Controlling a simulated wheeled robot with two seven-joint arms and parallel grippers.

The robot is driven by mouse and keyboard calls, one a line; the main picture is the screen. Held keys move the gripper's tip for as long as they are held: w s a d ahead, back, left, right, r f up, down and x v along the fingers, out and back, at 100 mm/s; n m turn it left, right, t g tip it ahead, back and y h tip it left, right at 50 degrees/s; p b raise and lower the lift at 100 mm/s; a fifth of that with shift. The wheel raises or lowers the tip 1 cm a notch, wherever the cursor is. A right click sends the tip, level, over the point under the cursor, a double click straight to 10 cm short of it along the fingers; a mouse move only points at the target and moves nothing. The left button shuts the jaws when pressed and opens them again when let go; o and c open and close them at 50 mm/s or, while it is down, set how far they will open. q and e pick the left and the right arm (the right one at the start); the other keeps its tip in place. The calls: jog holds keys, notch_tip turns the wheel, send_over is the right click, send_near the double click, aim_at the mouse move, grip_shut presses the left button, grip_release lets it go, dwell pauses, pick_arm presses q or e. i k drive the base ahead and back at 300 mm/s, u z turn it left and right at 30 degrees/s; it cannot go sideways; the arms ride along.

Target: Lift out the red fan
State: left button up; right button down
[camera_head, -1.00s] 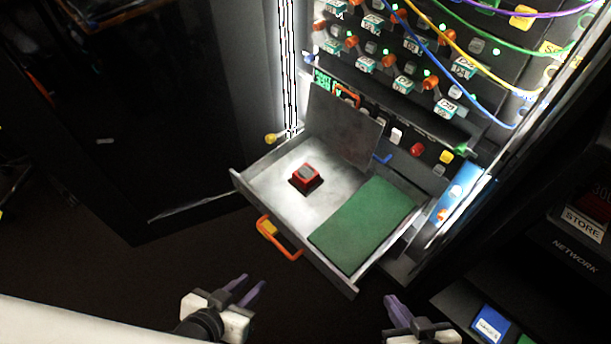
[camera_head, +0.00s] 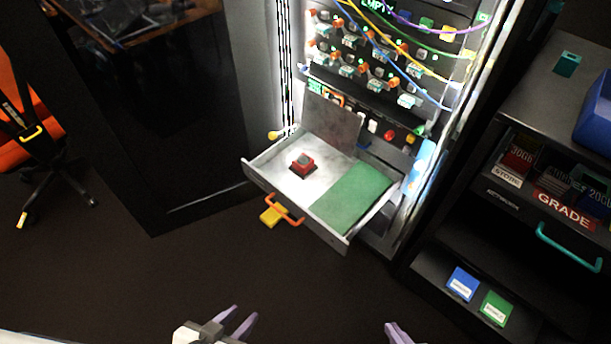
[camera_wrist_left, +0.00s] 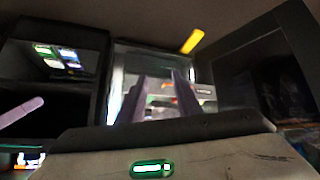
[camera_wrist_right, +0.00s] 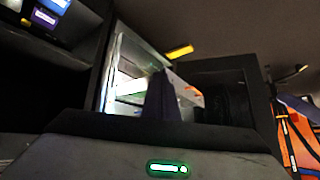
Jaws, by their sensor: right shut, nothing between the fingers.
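A grey lid (camera_head: 329,126) stands raised at the drawer's back. My left gripper (camera_head: 242,318) is low in the head view, well short of the drawer, open and empty; its parted fingers show in the left wrist view (camera_wrist_left: 160,98). My right gripper (camera_head: 396,330) is at the bottom edge, partly cut off; in the right wrist view its fingers (camera_wrist_right: 161,92) are together with nothing between them.
The drawer has an orange handle (camera_head: 286,210) at its front, with a yellow piece beside it. A cabinet with cables stands behind. A shelf (camera_head: 500,200) with labelled boxes is at the right, an orange chair (camera_head: 28,120) at the far left. The floor before the drawer is clear.

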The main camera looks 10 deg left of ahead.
aim_at(303, 163)
jog(key=z, duration=0.5)
jog(key=i, duration=1.1)
jog(key=u, duration=0.3)
